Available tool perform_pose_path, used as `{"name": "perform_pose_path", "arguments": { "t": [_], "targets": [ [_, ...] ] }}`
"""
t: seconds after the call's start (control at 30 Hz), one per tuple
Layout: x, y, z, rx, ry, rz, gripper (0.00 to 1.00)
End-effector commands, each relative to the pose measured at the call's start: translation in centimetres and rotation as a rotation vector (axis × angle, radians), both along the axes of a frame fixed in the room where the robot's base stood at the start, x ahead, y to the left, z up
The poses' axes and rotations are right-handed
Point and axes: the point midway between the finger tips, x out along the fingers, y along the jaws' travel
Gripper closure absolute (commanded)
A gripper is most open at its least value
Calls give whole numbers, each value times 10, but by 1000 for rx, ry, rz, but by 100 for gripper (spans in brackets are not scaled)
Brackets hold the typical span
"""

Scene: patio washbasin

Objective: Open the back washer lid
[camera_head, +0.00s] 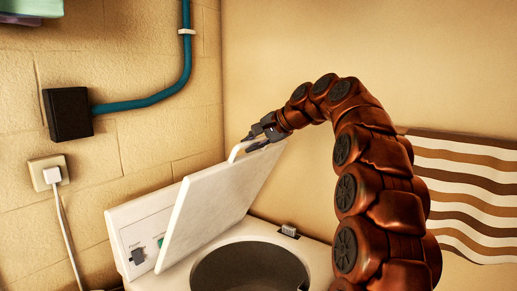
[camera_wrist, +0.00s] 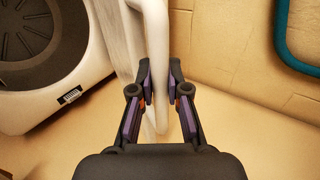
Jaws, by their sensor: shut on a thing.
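The white washer lid (camera_head: 218,203) stands raised on edge, tilted steeply, beside the dark round tub opening (camera_head: 250,268). A white bar handle (camera_head: 236,150) sits at its upper edge. My gripper (camera_head: 258,138) is at this handle, with my arm arching in from the right. In the wrist view, my gripper's two fingers (camera_wrist: 161,92) are closed around the white handle bar (camera_wrist: 157,40). The tub opening (camera_wrist: 45,38) shows uncovered at the left there. The lid's hinge is hidden.
A control panel (camera_head: 140,238) with a grey knob lies left of the lid. A block wall with a black box (camera_head: 68,113), a teal pipe (camera_head: 150,100) and a plugged socket (camera_head: 48,172) stands at the left. A brown-and-white striped cloth (camera_head: 465,190) is at the right.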

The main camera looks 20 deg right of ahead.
Motion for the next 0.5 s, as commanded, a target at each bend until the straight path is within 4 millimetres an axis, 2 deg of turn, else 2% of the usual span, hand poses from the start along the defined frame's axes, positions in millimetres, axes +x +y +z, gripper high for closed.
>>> {"name": "perform_pose_path", "arguments": {
  "t": [0.5],
  "targets": [
    [32,27,19,-1,-2,12,100]
  ]
}}
